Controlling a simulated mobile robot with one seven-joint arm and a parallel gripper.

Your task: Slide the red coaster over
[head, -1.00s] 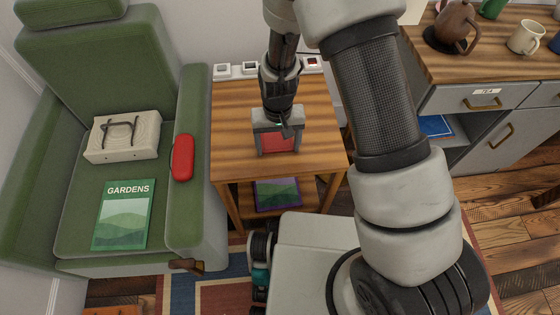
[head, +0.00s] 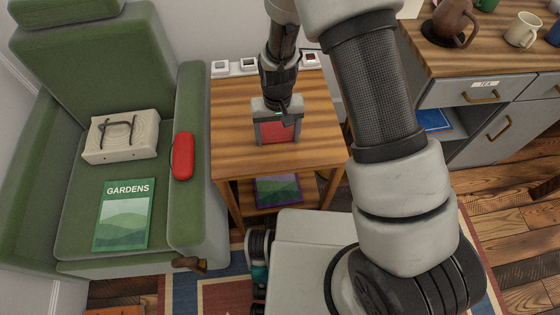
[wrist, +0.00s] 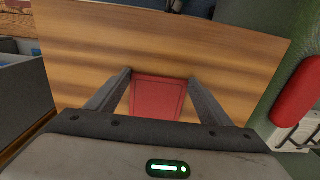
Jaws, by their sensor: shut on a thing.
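The red coaster (head: 277,131) is a flat red square lying on the wooden side table (head: 235,127), right of the armchair. My gripper (head: 278,141) points down at the table with one finger along each side of the coaster, and is shut on it. In the wrist view the coaster (wrist: 158,100) shows between the two grey fingers (wrist: 159,76), flat on the wood. The far part of the coaster is partly hidden by the gripper body in the head view.
A red case (head: 182,156) lies on the armrest of the green armchair (head: 90,70). A magazine (head: 278,190) lies on the lower shelf. The tabletop is bare left of the coaster and in front of it.

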